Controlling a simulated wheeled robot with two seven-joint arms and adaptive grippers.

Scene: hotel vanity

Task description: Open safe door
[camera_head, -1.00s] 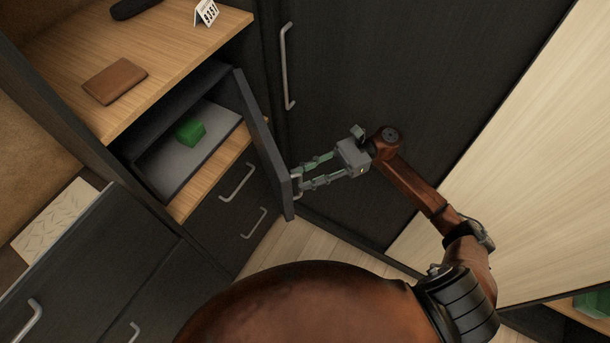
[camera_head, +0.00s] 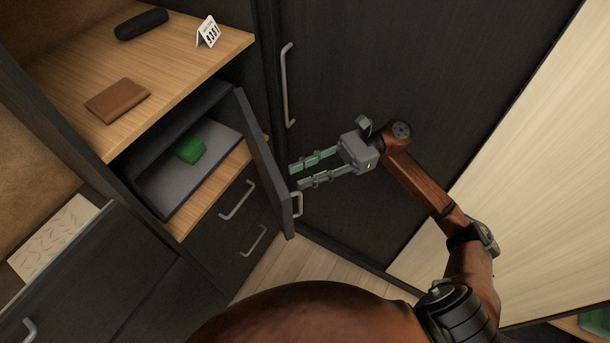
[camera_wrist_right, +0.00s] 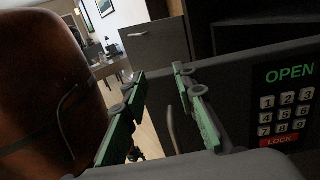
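The dark safe door (camera_head: 265,165) stands swung wide open from the safe (camera_head: 165,190), with its grey handle (camera_head: 298,204) on the outer face near the free edge. A green block (camera_head: 191,150) lies inside the safe. My right gripper (camera_head: 295,177) is open beside the door's outer face, its green fingers apart next to the handle. In the right wrist view, my right gripper's open fingers (camera_wrist_right: 158,72) flank a gap, with a thin grey bar near the right finger. The door's keypad (camera_wrist_right: 286,105) reads OPEN. My left gripper is out of view.
A brown wallet (camera_head: 117,99), a dark case (camera_head: 141,24) and a small sign (camera_head: 208,32) sit on the wooden shelf above. Drawers with handles (camera_head: 237,201) are below the safe. A tall dark cabinet door (camera_head: 380,70) stands right behind my right gripper.

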